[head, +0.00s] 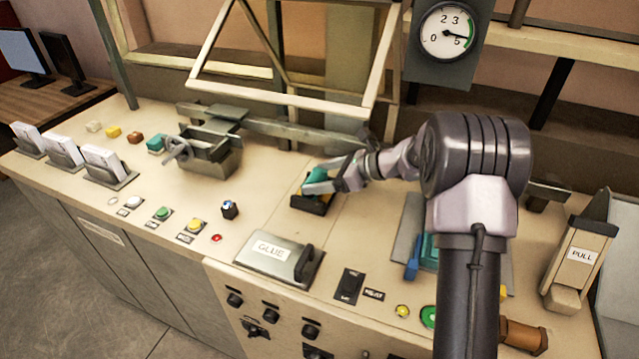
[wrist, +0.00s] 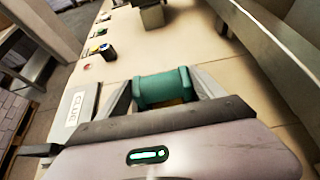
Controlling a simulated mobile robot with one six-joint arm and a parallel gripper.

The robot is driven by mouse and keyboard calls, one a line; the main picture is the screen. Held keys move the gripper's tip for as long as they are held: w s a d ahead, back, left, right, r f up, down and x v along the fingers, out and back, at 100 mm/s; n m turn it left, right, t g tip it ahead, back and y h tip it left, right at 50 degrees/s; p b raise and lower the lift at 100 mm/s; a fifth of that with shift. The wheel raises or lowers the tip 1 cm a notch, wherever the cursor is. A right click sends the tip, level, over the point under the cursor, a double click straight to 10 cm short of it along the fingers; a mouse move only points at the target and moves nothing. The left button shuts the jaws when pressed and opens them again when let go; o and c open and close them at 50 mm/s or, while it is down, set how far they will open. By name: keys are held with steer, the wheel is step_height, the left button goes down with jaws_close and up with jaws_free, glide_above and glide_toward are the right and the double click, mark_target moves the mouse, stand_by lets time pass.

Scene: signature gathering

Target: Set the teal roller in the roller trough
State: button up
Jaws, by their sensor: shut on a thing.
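The teal roller (wrist: 163,87) lies crosswise between the two fingers of my gripper (wrist: 165,84) in the wrist view. In the head view the roller (head: 316,174) is partly hidden by my gripper (head: 318,182), which is shut on it. Directly below is a small black tray (head: 312,205) with a yellow-orange part inside; a bit of yellow also shows just under the roller in the wrist view. I cannot tell whether the roller touches the tray. I cannot tell for sure whether this tray or the open grey box (head: 208,158) with a handwheel is the roller trough.
A glue lid (head: 280,259) with a handle lies in front of the tray. Several coloured buttons and a small knob (head: 229,209) are to the left. A slanted frame (head: 285,97) stands behind. A PULL lever block (head: 580,255) is at the right.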

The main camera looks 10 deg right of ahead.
steer(key=shift+f, duration=0.8)
steer(key=shift+r, duration=0.2)
steer(key=shift+f, duration=0.1)
steer(key=o, duration=1.8)
steer(key=p+v, duration=0.3)
steer(key=v, duration=0.9)
